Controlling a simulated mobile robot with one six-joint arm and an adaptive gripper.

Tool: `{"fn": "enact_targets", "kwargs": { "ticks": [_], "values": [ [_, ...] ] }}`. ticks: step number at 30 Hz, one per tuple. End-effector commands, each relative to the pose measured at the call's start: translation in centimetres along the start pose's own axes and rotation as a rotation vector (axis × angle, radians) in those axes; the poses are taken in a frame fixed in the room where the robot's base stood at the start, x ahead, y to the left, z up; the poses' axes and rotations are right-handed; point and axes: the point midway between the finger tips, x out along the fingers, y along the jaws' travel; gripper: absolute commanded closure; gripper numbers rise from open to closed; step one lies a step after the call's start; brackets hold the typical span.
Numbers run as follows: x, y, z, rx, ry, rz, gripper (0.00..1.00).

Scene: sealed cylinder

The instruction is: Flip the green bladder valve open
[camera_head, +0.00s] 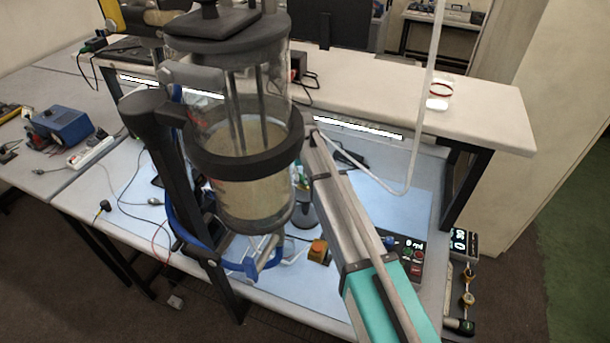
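No gripper of mine can be made out in the head view. A green bladder valve cannot be picked out with certainty. A narrow vertical panel (461,245) at the right edge of the bench has a lit display. Small brass-coloured fittings (467,298) sit below it, and a small green-marked part (468,326) shows at the bottom; it is too small to tell whether this is the valve or how it is turned. A large clear cylinder (248,150) with dark bands and sandy contents fills the middle.
A grey and teal beam (375,290) slants between the cylinder and the panel and covers part of the bench. A white tube (418,130) hangs behind it. A control box (408,255) lies left of the panel.

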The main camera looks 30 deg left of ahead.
Motion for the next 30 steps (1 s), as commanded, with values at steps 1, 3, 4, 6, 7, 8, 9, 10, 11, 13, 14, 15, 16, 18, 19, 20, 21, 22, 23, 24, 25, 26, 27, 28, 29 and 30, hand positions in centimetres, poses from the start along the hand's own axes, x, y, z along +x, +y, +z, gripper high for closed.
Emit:
{"fn": "enact_targets", "kwargs": {
  "ticks": [1, 3, 4, 6, 7, 8, 9, 10, 11, 13, 14, 15, 16, 18, 19, 20, 21, 22, 23, 24, 25, 26, 27, 28, 29, 30],
  "values": [
    [0.0, 0.0, 0.0, 0.000, 0.000, 0.001, 0.96],
    [0.0, 0.1, 0.0, 0.000, 0.000, 0.001, 1.00],
    [0.0, 0.1, 0.0, 0.000, 0.000, 0.001, 1.00],
    [0.0, 0.1, 0.0, 0.000, 0.000, 0.001, 1.00],
    [0.0, 1.0, 1.8, 0.004, 0.000, 0.001, 1.00],
    [0.0, 0.8, 1.1, 0.003, -0.001, 0.002, 1.00],
    [0.0, 0.7, 0.8, 0.003, -0.003, 0.003, 1.00],
    [0.0, 0.7, 0.6, 0.003, -0.003, 0.003, 1.00],
    [0.0, 0.7, 0.5, 0.004, -0.004, 0.003, 1.00],
    [0.0, 0.6, 0.3, 0.003, -0.003, 0.003, 1.00],
    [0.0, 0.6, 0.3, 0.003, -0.002, 0.003, 1.00],
    [0.0, 0.6, 0.2, 0.003, -0.002, 0.004, 1.00],
    [0.0, 0.6, 0.1, 0.002, -0.001, 0.004, 1.00],
    [0.0, 0.6, 0.0, 0.000, 0.001, 0.004, 1.00],
    [0.0, 0.6, 0.0, -0.001, 0.001, 0.004, 1.00],
    [0.0, 0.6, 0.0, -0.002, 0.002, 0.004, 1.00],
    [0.0, 0.6, -0.1, -0.004, 0.002, 0.004, 1.00],
    [0.0, 0.6, -0.1, -0.006, 0.003, 0.004, 1.00],
    [0.0, 0.6, -0.1, -0.007, 0.003, 0.004, 1.00],
    [0.0, 0.5, -0.1, -0.010, 0.004, 0.004, 1.00],
    [0.0, 0.5, -0.1, -0.011, 0.004, 0.004, 1.00],
    [0.0, 0.5, -0.2, -0.013, 0.004, 0.004, 1.00],
    [0.0, 0.5, -0.2, -0.016, 0.005, 0.004, 1.00],
    [0.0, 0.5, -0.2, -0.018, 0.005, 0.004, 1.00],
    [0.0, 0.5, -0.2, -0.021, 0.005, 0.004, 1.00],
    [0.0, 0.5, -0.2, -0.025, 0.005, 0.004, 1.00]
  ]
}}
